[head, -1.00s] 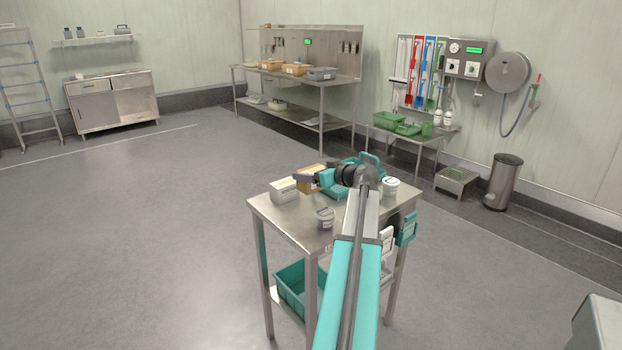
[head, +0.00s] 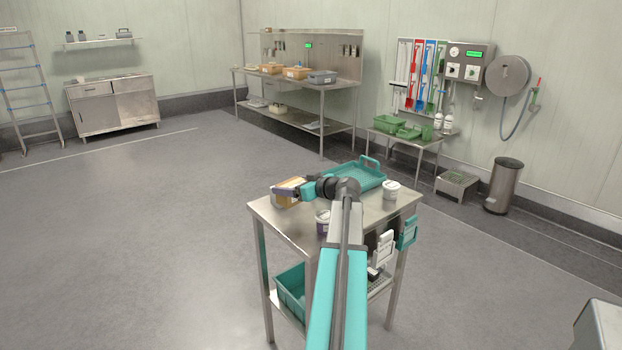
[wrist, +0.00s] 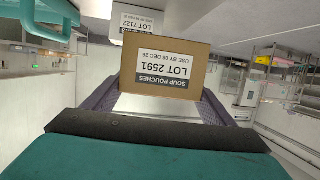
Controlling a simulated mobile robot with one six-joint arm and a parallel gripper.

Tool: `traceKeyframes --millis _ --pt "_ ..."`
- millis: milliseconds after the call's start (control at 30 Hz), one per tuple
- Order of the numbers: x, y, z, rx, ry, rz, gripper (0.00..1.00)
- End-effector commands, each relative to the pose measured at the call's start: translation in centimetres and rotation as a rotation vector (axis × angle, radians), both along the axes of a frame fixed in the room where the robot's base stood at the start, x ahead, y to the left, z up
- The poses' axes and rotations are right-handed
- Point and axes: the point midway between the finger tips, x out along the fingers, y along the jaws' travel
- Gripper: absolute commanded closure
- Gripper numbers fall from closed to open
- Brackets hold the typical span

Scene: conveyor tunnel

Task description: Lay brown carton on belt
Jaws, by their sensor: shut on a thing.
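The brown carton (wrist: 165,62) fills the middle of the wrist view, with a white label reading soup pouches, lot 2591, upside down. My gripper (wrist: 165,88) is shut on it, with a grey finger at each side. In the head view the carton (head: 284,201) is at the far left corner of the steel table (head: 345,240), with my gripper (head: 290,191) over it. I cannot tell whether it touches the tabletop. No belt can be made out in the head view.
A white box (wrist: 135,22) labelled lot 7122 is behind the carton in the wrist view. A teal tray (head: 362,178), a white tub (head: 391,190) and a purple-white tub (head: 322,222) are on the table. Open floor (head: 150,240) lies to the left.

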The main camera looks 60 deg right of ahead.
Motion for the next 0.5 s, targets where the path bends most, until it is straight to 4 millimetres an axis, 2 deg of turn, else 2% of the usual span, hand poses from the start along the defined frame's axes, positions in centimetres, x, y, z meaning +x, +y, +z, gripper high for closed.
traceKeyframes --millis 33,200,500 --pt "1.2 1.8 -0.7 0.002 -0.001 0.032 0.55" --pt "5.1 7.6 -2.9 0.003 -0.001 0.145 0.55" --pt "10.5 18.7 -6.6 0.002 -0.001 0.348 0.55"
